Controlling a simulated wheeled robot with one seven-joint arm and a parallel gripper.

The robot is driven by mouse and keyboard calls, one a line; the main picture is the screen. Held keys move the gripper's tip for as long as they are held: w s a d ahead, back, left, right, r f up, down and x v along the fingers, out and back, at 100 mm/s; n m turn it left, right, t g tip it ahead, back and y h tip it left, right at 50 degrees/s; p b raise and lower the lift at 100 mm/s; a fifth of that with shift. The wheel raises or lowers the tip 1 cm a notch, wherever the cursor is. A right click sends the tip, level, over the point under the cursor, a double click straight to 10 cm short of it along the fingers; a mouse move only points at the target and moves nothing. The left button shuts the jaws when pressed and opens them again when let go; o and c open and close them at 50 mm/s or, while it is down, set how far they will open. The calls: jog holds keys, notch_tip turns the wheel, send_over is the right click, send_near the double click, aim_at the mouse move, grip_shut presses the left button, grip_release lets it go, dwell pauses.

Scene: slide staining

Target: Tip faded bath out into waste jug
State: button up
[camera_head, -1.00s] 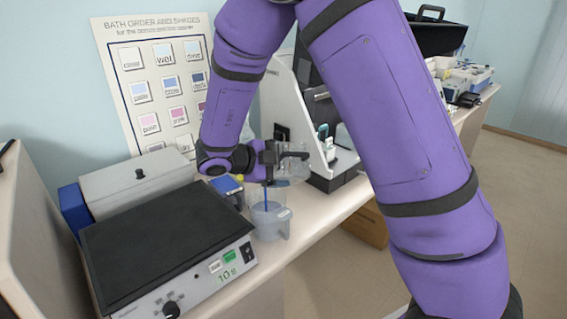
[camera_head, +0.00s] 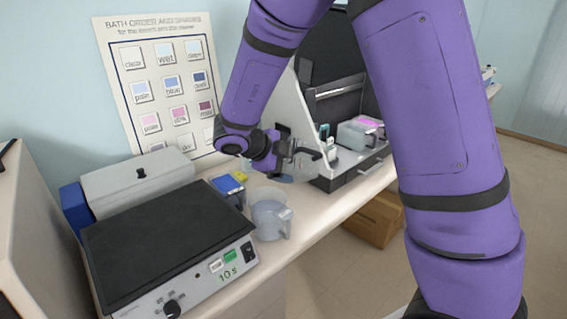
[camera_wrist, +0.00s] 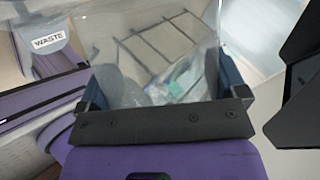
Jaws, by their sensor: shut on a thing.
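My gripper (camera_head: 308,155) is shut on the bath (camera_wrist: 160,45), a clear see-through container. In the head view the bath is mostly hidden behind the gripper, a pale patch below the fingers. In the wrist view it fills the space between the dark finger pads, and I see no coloured liquid in it. The waste jug (camera_head: 270,222) is a translucent jug with a handle and pale bluish contents, standing on the bench. My gripper is above it and to its right, apart from it. The jug with its WASTE label (camera_wrist: 48,40) shows at the upper left of the wrist view.
A hotplate (camera_head: 165,240) with a dark top stands left of the jug. A blue-topped box (camera_head: 228,186) and a yellow item (camera_head: 240,177) sit behind the jug. The bench edge is close in front.

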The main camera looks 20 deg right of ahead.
jog(key=shift+s+d+r+y, duration=0.15)
jog(key=shift+d+y, duration=0.5)
jog(key=shift+y, duration=0.55)
jog(key=shift+m+y, duration=0.3)
jog(key=shift+y, duration=0.3)
jog(key=shift+d+f+t+y, duration=0.15)
jog(key=shift+d+t+y, duration=0.1)
jog(key=shift+y, duration=0.35)
jog(key=shift+d+f+t+y, duration=0.15)
jog(key=shift+d+y, duration=0.05)
jog(key=shift+y, duration=0.9)
jog(key=shift+f, duration=0.1)
